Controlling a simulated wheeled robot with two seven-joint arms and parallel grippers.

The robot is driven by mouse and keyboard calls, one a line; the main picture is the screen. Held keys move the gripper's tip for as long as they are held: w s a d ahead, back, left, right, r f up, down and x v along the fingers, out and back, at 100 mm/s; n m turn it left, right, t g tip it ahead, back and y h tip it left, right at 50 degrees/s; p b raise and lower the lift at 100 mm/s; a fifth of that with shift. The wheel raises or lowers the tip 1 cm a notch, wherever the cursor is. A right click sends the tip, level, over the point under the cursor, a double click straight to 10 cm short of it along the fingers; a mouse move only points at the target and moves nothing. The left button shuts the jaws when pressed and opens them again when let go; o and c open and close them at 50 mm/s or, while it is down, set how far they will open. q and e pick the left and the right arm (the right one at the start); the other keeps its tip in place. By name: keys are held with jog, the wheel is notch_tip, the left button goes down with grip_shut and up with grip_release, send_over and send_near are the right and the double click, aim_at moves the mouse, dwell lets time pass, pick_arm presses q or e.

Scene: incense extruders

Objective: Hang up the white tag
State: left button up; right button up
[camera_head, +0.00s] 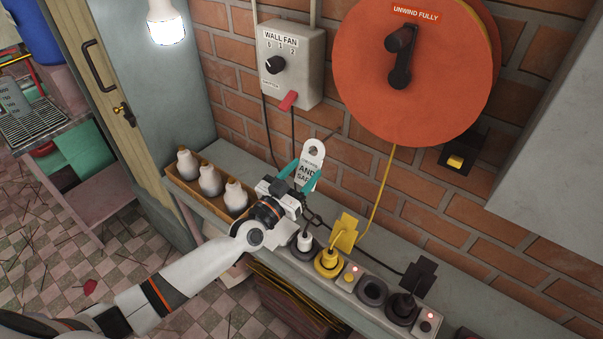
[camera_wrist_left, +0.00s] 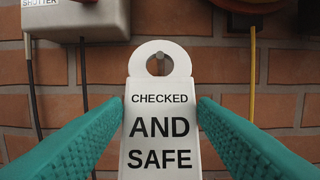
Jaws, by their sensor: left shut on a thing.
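The white tag (camera_head: 308,172) has a round hole at its top and black print reading "CHECKED AND SAFE". My left gripper (camera_head: 299,179), with teal fingers, is shut on it and holds it upright in front of the brick wall. In the left wrist view the tag (camera_wrist_left: 160,130) stands between the two fingers, hole up. A small grey peg (camera_wrist_left: 159,66) on the wall shows through and beside the hole; I cannot tell whether the tag touches it. In the head view a thin peg (camera_head: 330,134) sticks out right of the tag's top. My right gripper is not in view.
A wall fan control box (camera_head: 290,60) hangs above left, and a big orange cable reel (camera_head: 430,65) above right. A power strip (camera_head: 345,279) with several plugs lies on the shelf below. A wooden tray (camera_head: 178,181) of bottles stands left of the gripper.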

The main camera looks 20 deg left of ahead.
pick_arm(q)
jog(key=o, duration=1.1)
jog(key=shift+s, duration=0.1)
jog(key=shift+s+a+f, duration=0.15)
jog(key=shift+s, duration=0.15)
jog(key=b+v, duration=0.1)
jog(key=v, duration=1)
jog(key=shift+s+b, duration=0.15)
jog(key=shift+b, duration=0.25)
